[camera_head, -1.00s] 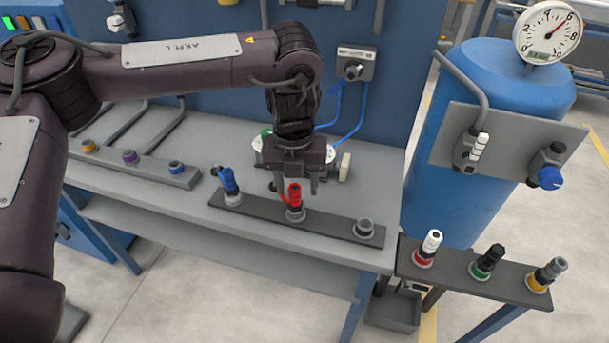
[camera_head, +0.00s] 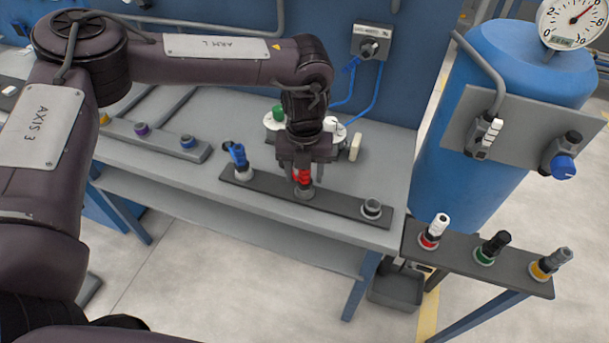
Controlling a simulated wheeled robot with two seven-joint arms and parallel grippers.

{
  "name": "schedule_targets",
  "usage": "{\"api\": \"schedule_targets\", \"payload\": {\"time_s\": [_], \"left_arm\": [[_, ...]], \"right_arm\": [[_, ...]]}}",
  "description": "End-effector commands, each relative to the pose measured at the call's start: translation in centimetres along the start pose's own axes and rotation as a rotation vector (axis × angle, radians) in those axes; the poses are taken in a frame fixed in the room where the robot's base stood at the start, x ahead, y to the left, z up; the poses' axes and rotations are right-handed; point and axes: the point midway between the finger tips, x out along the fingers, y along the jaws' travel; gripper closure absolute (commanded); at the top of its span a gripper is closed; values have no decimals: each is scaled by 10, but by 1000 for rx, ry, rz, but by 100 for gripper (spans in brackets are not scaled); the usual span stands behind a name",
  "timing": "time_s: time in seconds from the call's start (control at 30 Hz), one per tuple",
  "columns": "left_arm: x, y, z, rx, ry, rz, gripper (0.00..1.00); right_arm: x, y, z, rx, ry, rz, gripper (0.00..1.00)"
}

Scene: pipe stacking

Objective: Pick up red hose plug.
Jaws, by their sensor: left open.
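The red hose plug (camera_head: 302,177) stands upright in the middle socket of the dark strip (camera_head: 335,204) on the grey bench. My left gripper (camera_head: 303,180) points down over it, with its fingers open on either side of the plug. The gripper body hides the plug's top. I cannot tell whether the fingers touch it. My right gripper is not in view.
A blue plug (camera_head: 238,158) stands at the strip's left end, and an empty socket (camera_head: 372,207) is at its right end. A side rack (camera_head: 461,264) holds white, black and grey plugs. A blue tank (camera_head: 500,110) stands at right.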

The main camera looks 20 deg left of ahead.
Motion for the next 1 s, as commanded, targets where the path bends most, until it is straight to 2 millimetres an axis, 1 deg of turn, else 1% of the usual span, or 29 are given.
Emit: {"api": "schedule_targets", "payload": {"time_s": [0.03,0.07,0.3,0.4,0.43,0.77,0.87,1.0], "left_arm": [[0,0,0,0,0,0,51],[0,0,0,0,0,0,54],[0,0,0,1,0,0,85],[0,0,0,1,0,0,98],[0,0,0,1,0,0,100],[-3,0,0,0,-1,0,100],[-8,0,0,0,-1,-1,100],[-27,-1,1,2,-4,-3,100]], "right_arm": [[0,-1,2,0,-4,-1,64],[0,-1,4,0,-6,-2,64],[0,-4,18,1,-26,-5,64],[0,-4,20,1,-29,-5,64],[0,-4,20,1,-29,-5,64],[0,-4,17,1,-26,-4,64],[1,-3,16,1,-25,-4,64],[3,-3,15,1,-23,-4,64]]}}
